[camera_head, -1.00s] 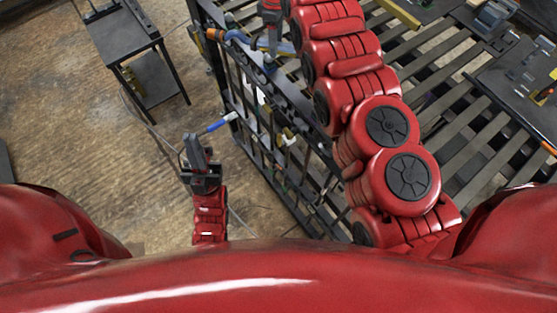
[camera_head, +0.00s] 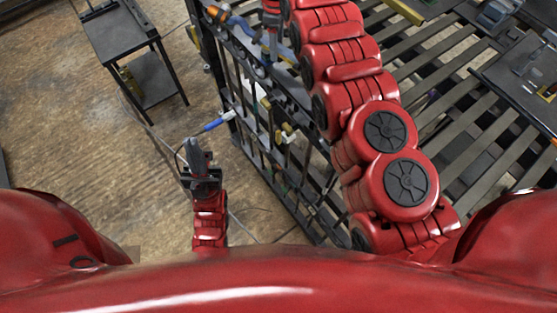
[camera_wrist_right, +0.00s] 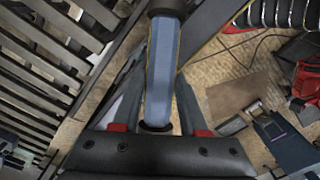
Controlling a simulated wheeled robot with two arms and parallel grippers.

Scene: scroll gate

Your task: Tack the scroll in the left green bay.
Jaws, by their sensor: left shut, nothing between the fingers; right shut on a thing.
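A bar with a blue-grey faceted middle and dark ends (camera_wrist_right: 160,75), seemingly the scroll, lies between the fingers of my right gripper (camera_wrist_right: 165,85) in the right wrist view. In the head view, a blue bar with an orange end (camera_head: 219,14) crosses the top of the black gate frame by my right gripper (camera_head: 271,45). The arm partly hides it. My left gripper (camera_head: 196,146) is shut and empty, low at the left of the gate, just below a blue handle (camera_head: 217,122). I cannot make out a green bay.
The black barred gate (camera_head: 238,85) stands between my two arms. A dark cart (camera_head: 120,32) stands at the upper left. A slatted bench (camera_head: 440,75) fills the right side, with dark trays (camera_head: 515,85) on it. Brown floor is open at the left.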

